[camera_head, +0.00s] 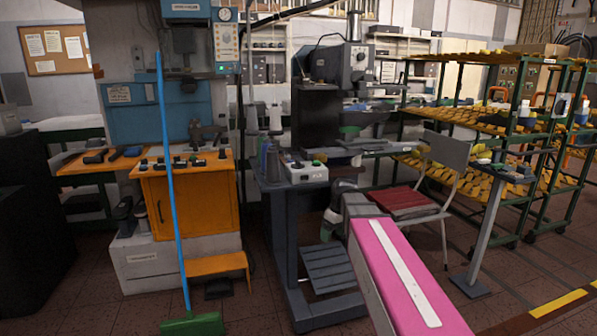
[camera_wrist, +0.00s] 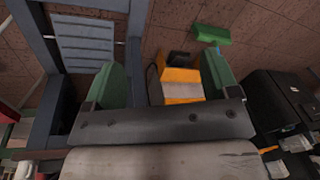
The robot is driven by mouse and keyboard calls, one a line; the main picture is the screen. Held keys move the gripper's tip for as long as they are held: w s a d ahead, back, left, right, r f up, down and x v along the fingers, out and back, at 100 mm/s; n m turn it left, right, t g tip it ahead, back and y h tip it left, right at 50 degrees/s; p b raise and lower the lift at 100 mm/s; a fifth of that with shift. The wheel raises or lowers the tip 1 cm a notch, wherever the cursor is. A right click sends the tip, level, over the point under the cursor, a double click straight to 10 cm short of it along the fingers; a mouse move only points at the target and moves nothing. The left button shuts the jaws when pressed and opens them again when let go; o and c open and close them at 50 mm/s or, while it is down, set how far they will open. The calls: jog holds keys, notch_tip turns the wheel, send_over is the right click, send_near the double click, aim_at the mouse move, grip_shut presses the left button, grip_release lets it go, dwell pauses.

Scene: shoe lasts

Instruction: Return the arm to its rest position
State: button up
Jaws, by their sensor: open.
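My gripper (camera_wrist: 163,66) shows in the wrist view with its two green fingers spread wide apart. Nothing is held between them; floor and an orange step show through the gap. In the head view a green finger part of my gripper (camera_head: 329,222) seems to show in front of the dark blue machine stand (camera_head: 288,235), partly hidden by my arm. My arm reaches out from the lower right of the head view.
A blue-handled broom (camera_head: 168,150) with a green head leans by the orange cabinet (camera_head: 190,205). The orange step (camera_head: 215,264) stands before it. A chair with a red seat (camera_head: 405,202) and a rack of yellow lasts (camera_head: 470,120) are at right. Front floor is partly clear.

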jog(key=s+d+f+m+h, duration=0.1)
jog(key=s+d+f+m, duration=0.2)
jog(key=s+f, duration=0.3)
jog(key=s+d+f+m+h, duration=0.1)
jog(key=s+d+f+m, duration=0.2)
jog(key=f, duration=0.7)
jog(key=s+m, duration=0.2)
jog(key=s, duration=0.2)
jog(key=shift+d+f, duration=0.15)
jog(key=shift+d, duration=0.05)
